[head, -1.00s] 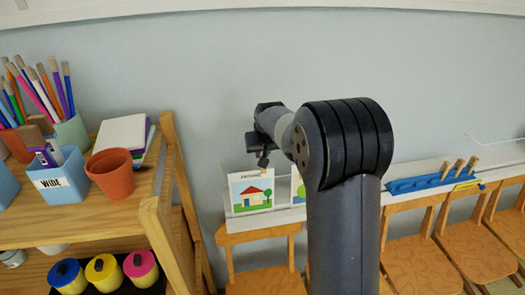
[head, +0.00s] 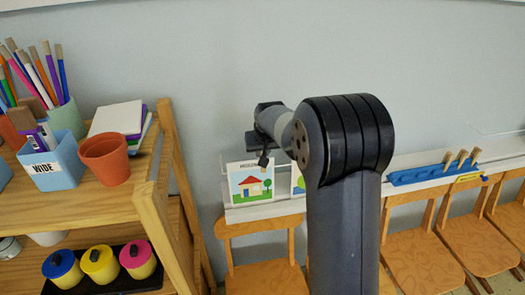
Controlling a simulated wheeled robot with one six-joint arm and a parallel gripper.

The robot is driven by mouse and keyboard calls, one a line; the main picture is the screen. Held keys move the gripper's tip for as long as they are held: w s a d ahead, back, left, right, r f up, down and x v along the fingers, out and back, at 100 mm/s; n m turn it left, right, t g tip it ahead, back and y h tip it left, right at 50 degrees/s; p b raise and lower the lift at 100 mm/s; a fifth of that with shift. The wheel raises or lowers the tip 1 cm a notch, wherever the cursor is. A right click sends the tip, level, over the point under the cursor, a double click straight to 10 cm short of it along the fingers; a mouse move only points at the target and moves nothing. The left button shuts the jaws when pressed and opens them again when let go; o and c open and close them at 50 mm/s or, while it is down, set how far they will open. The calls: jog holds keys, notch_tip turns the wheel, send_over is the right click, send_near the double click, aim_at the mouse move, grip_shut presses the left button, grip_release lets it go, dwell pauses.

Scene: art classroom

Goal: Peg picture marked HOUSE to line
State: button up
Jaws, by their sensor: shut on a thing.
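A white picture card (head: 249,184) with a red-roofed house and a green tree stands upright on the wall ledge. Its heading is too small to read. A second card (head: 297,182) stands to its right, mostly hidden behind my arm. My gripper (head: 263,159) is at the top right of the house card in the picture. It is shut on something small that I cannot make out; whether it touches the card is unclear. Several wooden pegs (head: 462,157) stand in a blue rack (head: 420,174) on the right. The line does not show clearly.
A wooden shelf (head: 145,200) on the left holds brushes, a blue box marked WIDE (head: 68,165), a clay pot (head: 105,158) and lidded paint pots (head: 99,263). Wooden chairs (head: 415,255) stand below the ledge (head: 285,208). The wall above the ledge is clear.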

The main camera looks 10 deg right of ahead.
jog(key=o, duration=0.8)
jog(key=shift+o, duration=0.8)
jog(key=shift+o, duration=0.6)
jog(key=p+v, duration=0.2)
jog(key=v, duration=0.5)
jog(key=shift+p, duration=0.35)
jog(key=shift+r, duration=0.1)
